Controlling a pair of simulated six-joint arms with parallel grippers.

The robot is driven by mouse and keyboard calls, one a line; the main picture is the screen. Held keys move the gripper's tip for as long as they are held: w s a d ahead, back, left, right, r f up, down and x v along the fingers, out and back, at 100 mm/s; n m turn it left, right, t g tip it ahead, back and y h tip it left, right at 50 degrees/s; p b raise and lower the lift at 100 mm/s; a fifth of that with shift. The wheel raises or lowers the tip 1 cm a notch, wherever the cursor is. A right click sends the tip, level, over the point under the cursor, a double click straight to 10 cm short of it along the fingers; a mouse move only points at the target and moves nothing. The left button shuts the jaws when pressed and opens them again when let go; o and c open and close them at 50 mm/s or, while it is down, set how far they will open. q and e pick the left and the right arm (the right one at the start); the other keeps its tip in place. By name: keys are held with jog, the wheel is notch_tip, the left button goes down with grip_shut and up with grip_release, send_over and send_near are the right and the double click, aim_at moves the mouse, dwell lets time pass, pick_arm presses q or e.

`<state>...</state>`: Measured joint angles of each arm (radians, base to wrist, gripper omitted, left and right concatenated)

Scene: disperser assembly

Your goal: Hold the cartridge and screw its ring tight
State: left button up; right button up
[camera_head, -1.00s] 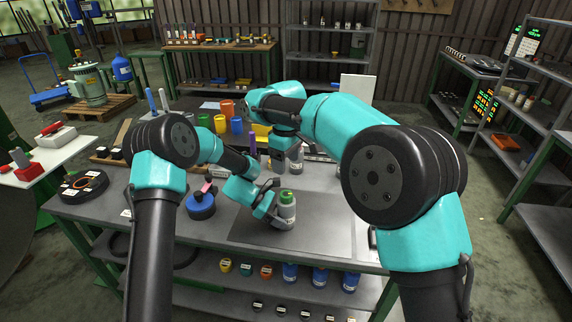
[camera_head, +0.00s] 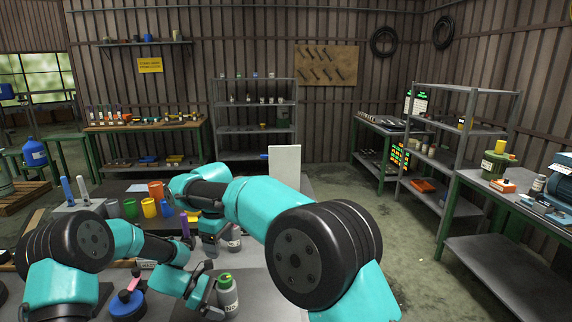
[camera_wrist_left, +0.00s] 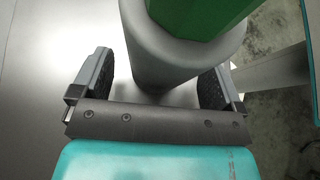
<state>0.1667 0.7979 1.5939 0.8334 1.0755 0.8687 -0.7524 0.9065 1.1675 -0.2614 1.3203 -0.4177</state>
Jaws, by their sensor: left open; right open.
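The cartridge (camera_head: 229,301) is a grey cylinder standing upright on the bench, with a green ring (camera_head: 226,279) at its top. My left gripper (camera_head: 212,299) is open beside it, low on its left. In the left wrist view the grey body (camera_wrist_left: 168,65) stands between the two spread fingers of that gripper (camera_wrist_left: 155,88), with the green part (camera_wrist_left: 200,15) above; I see no clear grip. My right gripper (camera_head: 213,248) points down farther back, beside another grey container (camera_head: 235,240). It is open, though its fingertips are mostly hidden by my right arm.
A white panel (camera_head: 285,167) rises behind my right arm. Shelves and side tables stand farther off, beyond open floor.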

pick_arm(q)
jog(key=v, duration=1)
jog(key=shift+a+r, duration=0.15)
jog(key=shift+a, duration=0.2)
